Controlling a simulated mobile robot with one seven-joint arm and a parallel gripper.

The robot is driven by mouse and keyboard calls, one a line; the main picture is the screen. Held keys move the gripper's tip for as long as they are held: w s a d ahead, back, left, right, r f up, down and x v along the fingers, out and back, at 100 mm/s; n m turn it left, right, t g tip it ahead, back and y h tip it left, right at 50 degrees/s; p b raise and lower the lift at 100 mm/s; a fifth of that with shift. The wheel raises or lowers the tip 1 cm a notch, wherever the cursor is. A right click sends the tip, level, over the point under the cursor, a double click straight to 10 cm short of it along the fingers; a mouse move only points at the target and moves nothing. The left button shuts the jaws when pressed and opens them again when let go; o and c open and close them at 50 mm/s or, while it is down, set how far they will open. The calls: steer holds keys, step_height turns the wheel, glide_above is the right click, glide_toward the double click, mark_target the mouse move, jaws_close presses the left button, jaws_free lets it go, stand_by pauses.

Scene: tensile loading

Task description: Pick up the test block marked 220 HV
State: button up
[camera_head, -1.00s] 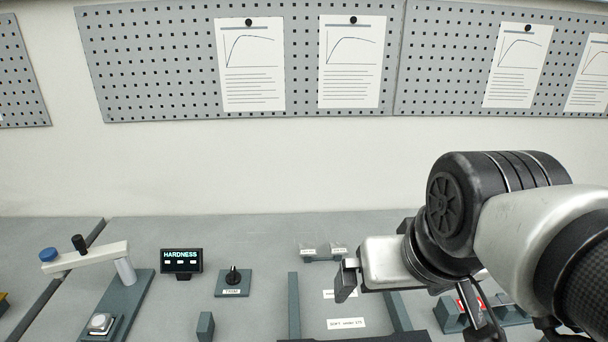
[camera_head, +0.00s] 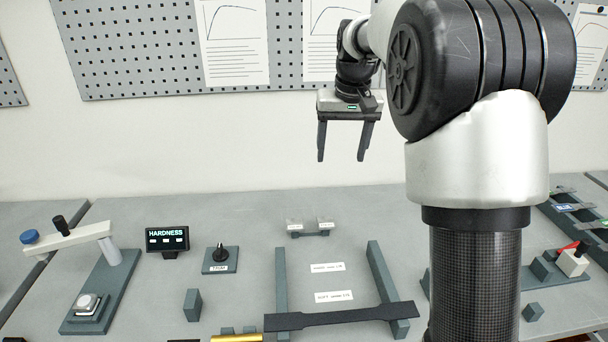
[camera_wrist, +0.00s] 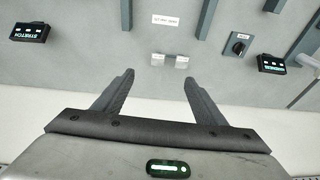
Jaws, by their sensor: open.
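My gripper (camera_head: 342,158) is open and empty, fingers pointing down, well above the bench and apart from the blocks. It also shows in the wrist view (camera_wrist: 159,76).
A hardness tester (camera_head: 105,275) with a metal piece (camera_head: 87,303) on its anvil stands at left, near the HARDNESS display (camera_head: 167,239) and a knob box (camera_head: 220,259). A dark specimen (camera_head: 345,316) lies across two rails in front. The wall is close behind the bench.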

steer(key=g, duration=0.1)
glide_toward(326, 221)
steer(key=shift+d+f, duration=0.1)
steer(key=shift+f, duration=0.55)
steer(key=shift+w+a+f+p, duration=0.1)
steer(key=shift+w+f+p, duration=0.05)
steer(key=shift+f, duration=1.35)
steer(key=shift+w+a+f+p, duration=0.15)
steer(key=shift+w+f, duration=0.05)
steer(key=shift+f, duration=1.25)
steer(key=shift+c, duration=0.2)
steer(key=c, duration=1.3)
